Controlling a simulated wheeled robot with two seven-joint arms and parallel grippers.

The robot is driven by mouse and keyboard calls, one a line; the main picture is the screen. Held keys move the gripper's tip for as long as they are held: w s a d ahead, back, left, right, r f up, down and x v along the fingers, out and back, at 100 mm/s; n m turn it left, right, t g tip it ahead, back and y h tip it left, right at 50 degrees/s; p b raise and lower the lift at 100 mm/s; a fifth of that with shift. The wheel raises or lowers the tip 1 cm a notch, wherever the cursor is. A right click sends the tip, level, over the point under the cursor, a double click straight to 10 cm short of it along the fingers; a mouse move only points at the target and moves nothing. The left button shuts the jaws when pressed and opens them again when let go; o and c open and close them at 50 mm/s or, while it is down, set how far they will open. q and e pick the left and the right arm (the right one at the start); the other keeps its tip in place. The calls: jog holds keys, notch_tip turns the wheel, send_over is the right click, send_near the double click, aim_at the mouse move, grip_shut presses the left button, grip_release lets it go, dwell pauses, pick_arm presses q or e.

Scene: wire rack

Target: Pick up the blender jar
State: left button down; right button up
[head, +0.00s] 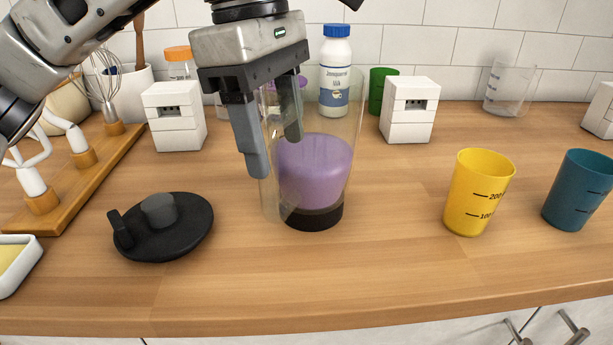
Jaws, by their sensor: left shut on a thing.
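The blender jar (315,172) is clear, with purple contents and a black base. It stands upright near the middle of the wooden counter, and its base appears to be on the surface. My left gripper (272,150) reaches down from above and is shut on the left side of the jar, with one finger on the near left and the other farther right. Exactly which part of the wall or handle lies between the fingers is hard to tell. A black lid (175,228) lies on the counter left of the jar. My right gripper is out of view.
A white bottle (335,70) with a blue cap and a green cup (381,90) stand behind the jar. White blocks (175,115) (409,109) flank it. Yellow (479,192) and teal (578,190) cups stand right. A wooden rack (95,165) is left.

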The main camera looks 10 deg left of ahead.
aim_at(277, 111)
pick_arm(q)
jog(key=shift+d+r, duration=0.1)
jog(key=shift+r, duration=0.1)
jog(key=shift+r, duration=1.6)
jog(key=s+d+r+p, duration=0.1)
jog(key=s+d+r, duration=0.1)
jog(key=s+r, duration=0.7)
jog(key=shift+s+r, duration=0.3)
jog(key=shift+s, duration=2.1)
jog(key=shift+d, duration=0.1)
